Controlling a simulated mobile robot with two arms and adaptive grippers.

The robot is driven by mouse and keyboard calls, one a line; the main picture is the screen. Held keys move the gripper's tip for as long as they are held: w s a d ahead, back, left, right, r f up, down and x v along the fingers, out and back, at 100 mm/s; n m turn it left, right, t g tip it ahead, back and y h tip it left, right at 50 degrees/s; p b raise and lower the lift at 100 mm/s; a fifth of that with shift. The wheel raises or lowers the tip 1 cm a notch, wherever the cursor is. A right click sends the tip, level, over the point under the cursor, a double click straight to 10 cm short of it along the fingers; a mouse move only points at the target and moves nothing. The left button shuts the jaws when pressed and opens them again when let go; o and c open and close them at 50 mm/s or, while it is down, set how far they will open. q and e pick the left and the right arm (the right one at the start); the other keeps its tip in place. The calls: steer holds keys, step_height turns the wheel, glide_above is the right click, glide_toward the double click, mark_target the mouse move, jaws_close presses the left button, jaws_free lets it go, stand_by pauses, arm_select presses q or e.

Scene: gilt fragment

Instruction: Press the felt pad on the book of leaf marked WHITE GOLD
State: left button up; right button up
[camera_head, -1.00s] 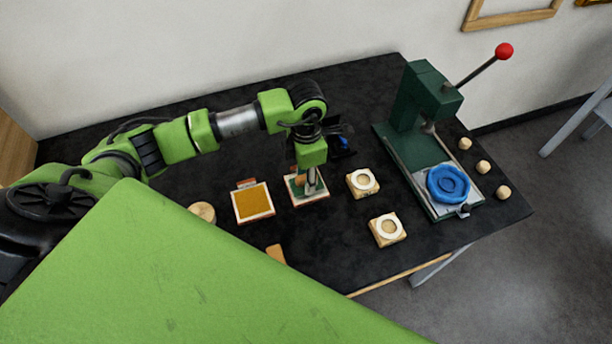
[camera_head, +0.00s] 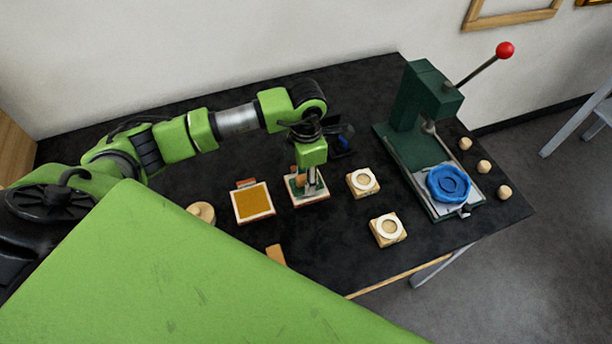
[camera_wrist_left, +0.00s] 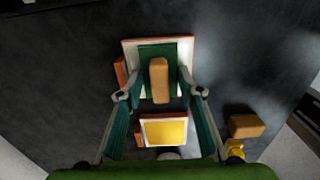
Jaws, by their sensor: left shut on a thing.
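My left gripper (camera_head: 309,184) is over the right-hand book of leaf (camera_head: 319,197), which has pale pages and an orange-brown cover. In the left wrist view the left gripper (camera_wrist_left: 159,95) is shut on the wooden handle (camera_wrist_left: 159,80) of the green felt pad (camera_wrist_left: 158,50). The pad lies over the middle of the pale book (camera_wrist_left: 130,55); I cannot tell whether it touches the leaf. A second book with gold-yellow leaf (camera_head: 253,202) lies open to the left; it also shows in the wrist view (camera_wrist_left: 165,132). No label is readable. My right gripper is not in view.
Two wooden blocks with pale rings (camera_head: 363,182) (camera_head: 388,229) stand right of the books. A green press (camera_head: 425,105) with a blue ring-shaped piece (camera_head: 448,184) stands farther right, with several small wooden knobs (camera_head: 484,167) beside it.

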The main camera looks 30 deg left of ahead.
arm_select(q)
steer(key=shift+s+f, duration=0.15)
steer(key=shift+r+p, duration=0.55)
steer(key=shift+r, duration=0.3)
steer(key=shift+r+p, duration=1.45)
steer(key=shift+r, duration=1.35)
